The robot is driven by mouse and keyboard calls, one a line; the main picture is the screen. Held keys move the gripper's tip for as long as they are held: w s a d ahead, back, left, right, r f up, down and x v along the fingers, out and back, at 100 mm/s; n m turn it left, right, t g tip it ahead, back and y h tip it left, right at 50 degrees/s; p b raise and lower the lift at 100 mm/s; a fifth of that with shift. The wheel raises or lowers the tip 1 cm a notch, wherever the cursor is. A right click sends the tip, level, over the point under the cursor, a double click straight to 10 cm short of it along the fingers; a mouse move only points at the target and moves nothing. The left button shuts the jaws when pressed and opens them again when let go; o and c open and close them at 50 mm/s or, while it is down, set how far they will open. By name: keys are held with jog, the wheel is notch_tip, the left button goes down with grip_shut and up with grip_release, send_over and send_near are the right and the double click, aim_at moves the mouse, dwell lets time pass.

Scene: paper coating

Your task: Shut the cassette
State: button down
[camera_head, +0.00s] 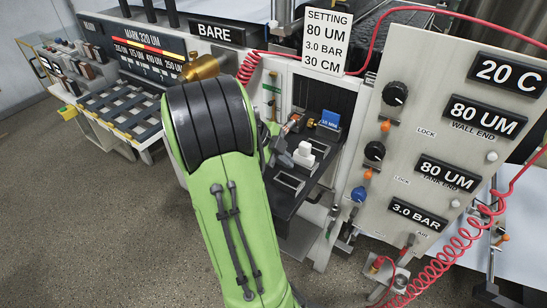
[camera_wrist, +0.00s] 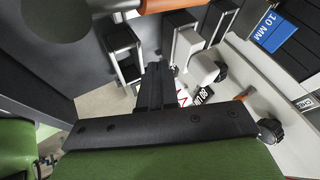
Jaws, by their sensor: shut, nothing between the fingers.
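I cannot tell for certain which part is the cassette. A dark shelf (camera_head: 318,172) in the open bay carries a white block (camera_head: 304,152) and a blue "10 MM" tag (camera_head: 330,119). The wrist view also shows the white block (camera_wrist: 186,48) and the blue tag (camera_wrist: 274,31). My gripper (camera_head: 285,158) is at the shelf's left side, mostly hidden behind my green arm. In the wrist view my gripper (camera_wrist: 156,72) has its dark fingers together and empty, left of the white block. An orange-ended rod (camera_wrist: 160,5) crosses the top edge.
A control panel (camera_head: 405,75) with knobs, orange buttons and readouts stands right of the bay. Red coiled hose (camera_head: 440,270) hangs before it. A "SETTING" sign (camera_head: 325,42) is above the bay. A slotted rack (camera_head: 120,105) is at left. The floor (camera_head: 90,220) at front left is clear.

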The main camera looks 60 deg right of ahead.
aim_at(303, 174)
jog(key=x, duration=0.4)
jog(key=shift+s+d+f, duration=0.1)
jog(key=shift+d+f, duration=0.05)
jog(key=shift+f, duration=0.2)
